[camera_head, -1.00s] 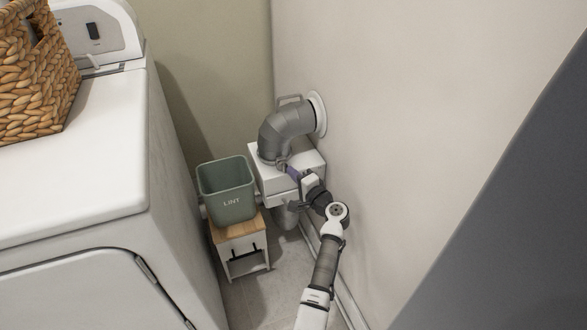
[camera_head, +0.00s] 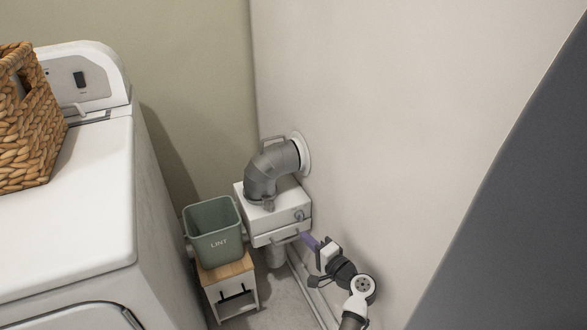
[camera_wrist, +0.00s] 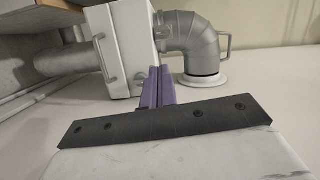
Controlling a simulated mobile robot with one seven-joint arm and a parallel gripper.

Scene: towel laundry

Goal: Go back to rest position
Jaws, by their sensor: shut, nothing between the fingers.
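My gripper (camera_head: 310,241) has purple fingers and is at the end of my arm, low by the right wall. It is shut and empty. In the head view it is just in front of and to the right of the white vent box (camera_head: 283,219).
A grey duct elbow (camera_head: 270,170) runs from the box to the wall. A green LINT bin (camera_head: 213,245) stands on a small wooden-topped stand (camera_head: 229,273). A white dryer (camera_head: 75,205) with a wicker basket (camera_head: 28,125) fills the left side. The right wall is close to my arm.

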